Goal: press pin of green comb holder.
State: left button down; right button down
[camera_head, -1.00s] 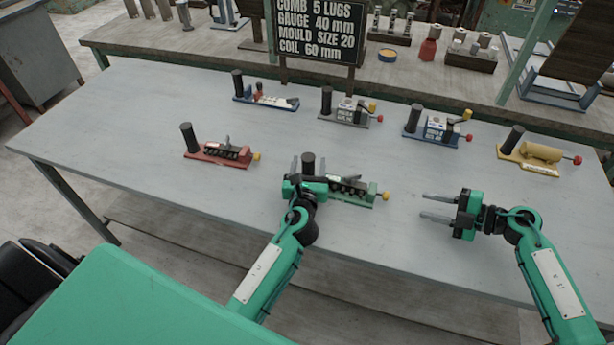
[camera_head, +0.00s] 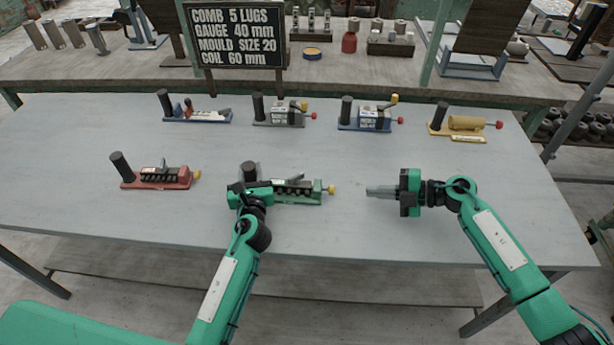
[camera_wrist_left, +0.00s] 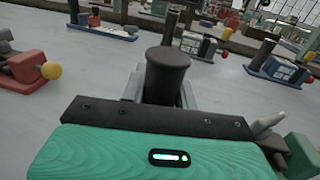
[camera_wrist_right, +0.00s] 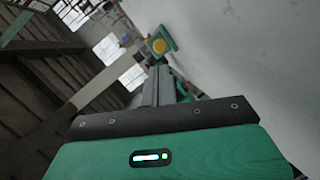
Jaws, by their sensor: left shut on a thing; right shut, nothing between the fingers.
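The green comb holder (camera_head: 302,196) lies on the grey table, with a black upright post at its left end, a dark comb block on top and a yellow-tipped pin (camera_head: 331,190) at its right end. My left gripper (camera_head: 250,180) is shut on the black post (camera_wrist_left: 166,75), which stands between its fingers in the left wrist view. My right gripper (camera_head: 380,191) is shut and empty, to the right of the pin and apart from it, its fingers pointing left at the pin. In the right wrist view the yellow pin tip (camera_wrist_right: 159,46) shows beyond the fingertips.
A red holder (camera_head: 160,178) stands to the left. Blue (camera_head: 195,116), grey (camera_head: 282,117), another blue (camera_head: 370,119) and yellow (camera_head: 465,124) holders stand in a row behind. A black sign (camera_head: 236,38) stands at the back. The table right of my right gripper is clear.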

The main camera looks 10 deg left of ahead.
aim_at(332, 190)
jog(key=n, duration=0.1)
jog(key=r+n, duration=0.1)
jog(key=n, duration=0.1)
jog(key=shift+w+g+h, duration=0.15)
jog(key=shift+g+h, duration=0.15)
jog(key=n, duration=0.4)
jog(key=shift+w+d+r+g+h, duration=0.1)
jog(key=shift+w+r+g+h, duration=0.1)
jog(key=shift+r+g+h, duration=0.15)
jog(key=n, duration=0.2)
jog(key=n+h, duration=0.1)
jog(key=n, duration=0.1)
jog(key=r+n, duration=0.1)
jog(key=n, duration=0.1)
jog(key=shift+w+d+r+g+h, duration=0.1)
jog(key=shift+w+d+g+h, duration=0.15)
jog(key=shift+d, duration=0.05)
jog(key=r+n+h, duration=0.1)
jog(key=n, duration=0.3)
jog(key=w+d+n+h, duration=0.1)
jog(key=n, duration=0.3)
jog(key=d+r+n+h, duration=0.1)
jog(key=n, duration=0.3)
jog(key=shift+w+d+r+g, duration=0.25)
jog(key=shift+r+g, duration=0.05)
jog(key=shift+g, duration=0.1)
jog(key=x, duration=1)
jog(key=shift+s+a, duration=0.1)
jog(key=shift+a, duration=1.85)
